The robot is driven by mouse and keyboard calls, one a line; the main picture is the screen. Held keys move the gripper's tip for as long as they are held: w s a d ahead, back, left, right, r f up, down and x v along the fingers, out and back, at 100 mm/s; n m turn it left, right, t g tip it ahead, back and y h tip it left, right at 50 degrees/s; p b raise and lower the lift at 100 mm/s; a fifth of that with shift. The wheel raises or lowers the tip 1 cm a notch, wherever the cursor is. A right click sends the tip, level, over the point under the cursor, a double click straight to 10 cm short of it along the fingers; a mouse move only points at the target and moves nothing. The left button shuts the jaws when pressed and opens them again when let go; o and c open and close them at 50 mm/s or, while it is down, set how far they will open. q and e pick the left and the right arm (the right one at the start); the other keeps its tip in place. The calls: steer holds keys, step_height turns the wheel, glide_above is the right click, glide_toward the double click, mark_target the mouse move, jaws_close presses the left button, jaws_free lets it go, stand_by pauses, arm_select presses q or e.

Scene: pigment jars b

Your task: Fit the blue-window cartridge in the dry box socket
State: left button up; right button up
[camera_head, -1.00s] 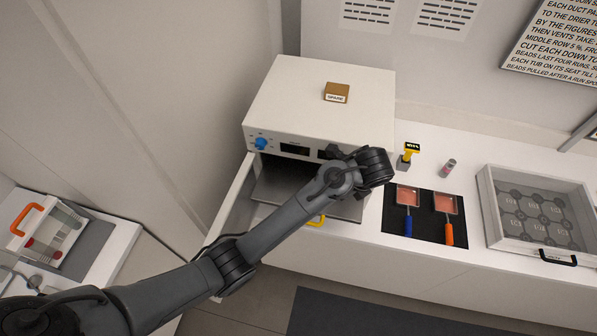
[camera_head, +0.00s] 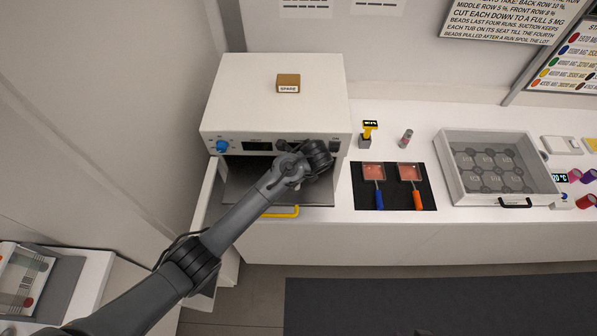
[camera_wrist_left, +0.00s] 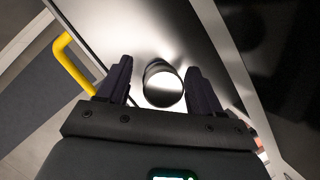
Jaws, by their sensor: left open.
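My left gripper (camera_wrist_left: 159,68) is open in the left wrist view, with a finger on each side of a short cylinder (camera_wrist_left: 163,86) with a bright round end. Gaps show between the cylinder and both fingers. I cannot tell whether it is the cartridge; no blue window shows on it. A small grey-and-pink cylinder (camera_head: 407,137) stands on the counter. I cannot make out the socket. My right gripper is out of view.
The yellow handle (camera_head: 282,212) is at the drawer's front; it also shows in the wrist view (camera_wrist_left: 70,62). A brown block (camera_head: 288,83) sits on the cabinet.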

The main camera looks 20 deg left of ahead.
arm_select(q)
steer(key=shift+a+f, duration=0.15)
steer(key=shift+f, duration=0.25)
jaws_close()
stand_by(0.4)
steer(key=shift+r, duration=0.1)
step_height(320, 180, up, 5)
steer(key=p, duration=0.6)
steer(key=shift+r+p, duration=0.55)
steer(key=shift+r, duration=0.4)
steer(key=shift+f, duration=0.1)
